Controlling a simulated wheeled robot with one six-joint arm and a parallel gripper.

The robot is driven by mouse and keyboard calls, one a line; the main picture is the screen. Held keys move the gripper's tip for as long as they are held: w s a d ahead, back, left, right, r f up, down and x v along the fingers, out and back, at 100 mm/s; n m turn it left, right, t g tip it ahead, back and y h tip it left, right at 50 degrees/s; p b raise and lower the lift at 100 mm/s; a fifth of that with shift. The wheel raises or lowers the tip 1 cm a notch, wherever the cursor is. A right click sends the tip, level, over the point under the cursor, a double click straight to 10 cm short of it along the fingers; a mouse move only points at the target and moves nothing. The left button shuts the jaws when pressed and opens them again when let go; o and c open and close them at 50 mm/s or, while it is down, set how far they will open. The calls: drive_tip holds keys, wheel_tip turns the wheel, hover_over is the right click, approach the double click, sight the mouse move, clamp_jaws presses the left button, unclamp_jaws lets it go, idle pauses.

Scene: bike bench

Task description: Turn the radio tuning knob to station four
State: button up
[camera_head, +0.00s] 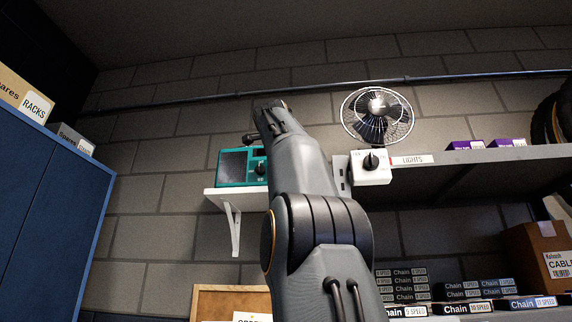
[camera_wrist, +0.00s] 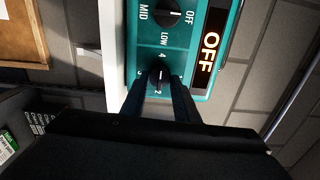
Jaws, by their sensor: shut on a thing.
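The teal radio (camera_head: 233,168) stands on a small white wall shelf, partly hidden by my arm in the head view. In the wrist view its teal face (camera_wrist: 212,40) appears turned sideways. The black tuning knob (camera_wrist: 160,75) sits among small printed numbers, with 4 above it and 2 below it in the picture. My gripper (camera_wrist: 161,88) has its two fingers shut around the tuning knob. A pale pointer line on the knob runs roughly up and down; I cannot tell which end marks the station. The lit display (camera_wrist: 209,54) reads OFF.
A second radio knob (camera_wrist: 173,13), marked OFF, LOW and MID, sits close by. In the head view, a white switch box (camera_head: 371,168) labelled LIGHTS and a wall fan (camera_head: 377,117) are right of my arm. A blue cabinet (camera_head: 45,205) stands at left.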

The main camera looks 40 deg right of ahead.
drive_tip(key=o, duration=1.1)
drive_tip(key=shift+c, duration=0.2)
drive_tip(key=b+v, duration=0.3)
drive_tip(key=v, duration=0.4)
drive_tip(key=shift+s+a, duration=0.25)
